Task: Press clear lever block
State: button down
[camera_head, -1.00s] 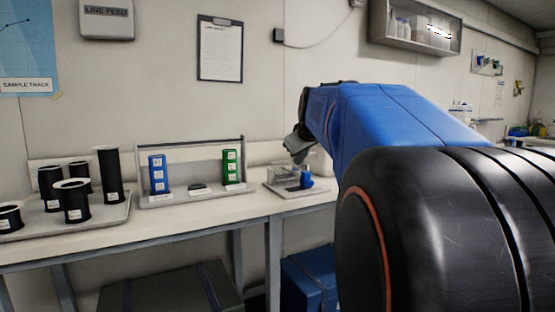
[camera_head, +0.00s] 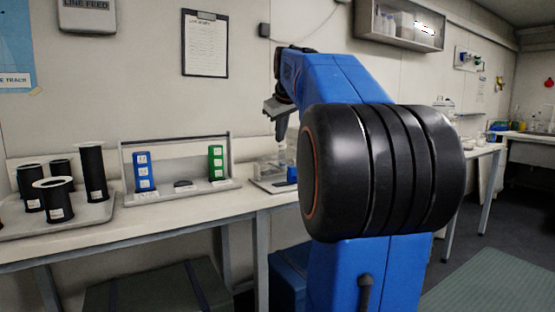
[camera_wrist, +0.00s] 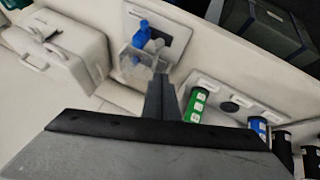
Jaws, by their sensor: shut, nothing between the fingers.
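The clear block (camera_head: 268,166) sits on a small grey plate (camera_head: 262,184) on the bench, right of the rack, with a blue part (camera_head: 292,174) beside it. In the wrist view the clear block (camera_wrist: 137,66) stands above the fingertips in the picture, with the blue part (camera_wrist: 142,34) at its far side. My gripper (camera_head: 281,138) points down over the block's area, apart from it, its fingers shut and empty. The fingers also show in the wrist view (camera_wrist: 162,82). Part of the block's right side is hidden by my arm in the head view.
A grey rack (camera_head: 178,143) holds a blue block (camera_head: 145,172), a dark disc (camera_head: 184,184) and a green block (camera_head: 216,162). Several black cylinders (camera_head: 95,173) stand on a tray at left. A white case (camera_wrist: 62,52) lies on the bench in the wrist view.

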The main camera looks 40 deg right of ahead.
jog(key=shift+w+d+r+g+y, duration=0.2)
jog(key=shift+w+r+g, duration=0.2)
jog(key=shift+r, duration=0.3)
jog(key=shift+w+d+r+g+y, duration=0.1)
jog(key=shift+w+d+r+g, duration=0.1)
jog(key=shift+w+r+g, duration=0.35)
jog(key=shift+s, duration=0.1)
send_over(283, 168)
notch_tip(283, 168, down, 11)
jog(key=shift+a+f, duration=0.25)
jog(key=shift+f, duration=0.35)
